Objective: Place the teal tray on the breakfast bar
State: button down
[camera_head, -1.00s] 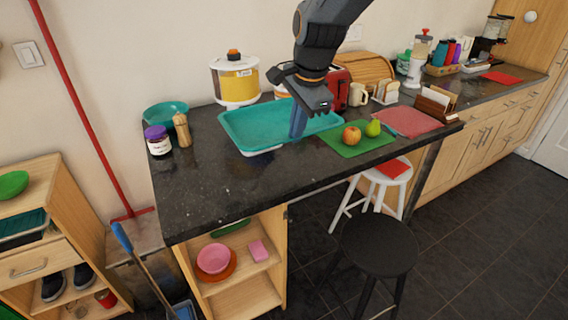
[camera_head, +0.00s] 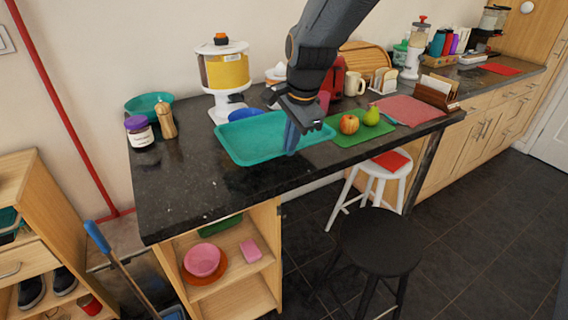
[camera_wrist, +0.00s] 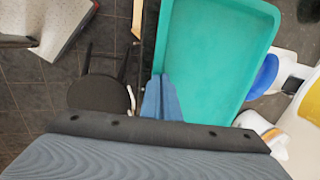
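The teal tray (camera_head: 255,143) is at the breakfast bar's (camera_head: 190,185) dark stone top, between the yellow-and-white dispenser and the green board. It looks roughly level; I cannot tell whether its underside touches the top. My gripper (camera_head: 290,138) points down at the tray's front side, its blue fingers close together on the rim. The wrist view shows the tray (camera_wrist: 210,60) stretching away from the fingers (camera_wrist: 161,98), which overlap its left edge. The fingers look shut on that rim, and part of the rim is hidden behind them.
A blue bowl (camera_head: 243,114) and the dispenser (camera_head: 224,75) stand close behind the tray. To its right is a green board (camera_head: 345,137) with an apple and a pear. The jar (camera_head: 139,132) and pepper mill (camera_head: 165,119) stand left. The bar's front left is clear. A black stool (camera_head: 380,242) stands in front.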

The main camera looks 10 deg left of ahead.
aim_at(288, 175)
jog(key=shift+f+p, duration=0.55)
jog(key=shift+f, duration=2.85)
jog(key=shift+f, duration=0.1)
jog(key=c, duration=2)
grip_release()
jog(key=b+v, duration=0.2)
jog(key=v, duration=1)
jog(key=shift+a, duration=0.1)
jog(key=s+d+f+n, duration=0.3)
jog(key=s+d+f, duration=0.1)
jog(key=d, duration=0.4)
jog(key=s+d+f+n+g+h, duration=0.1)
jog(key=s+d+f+n, duration=0.3)
jog(key=s+d, duration=0.2)
jog(key=s+d+f+n+h, duration=0.1)
jog(key=s+d+f+n, duration=0.2)
jog(key=s+d, duration=0.3)
jog(key=shift+d+f+n+g, duration=0.15)
jog(key=shift+d+f+g, duration=0.05)
jog(key=shift+d, duration=0.8)
jog(key=shift+d+f+n+g, duration=0.15)
jog(key=shift+d+f+g, duration=0.05)
jog(key=shift+d, duration=0.8)
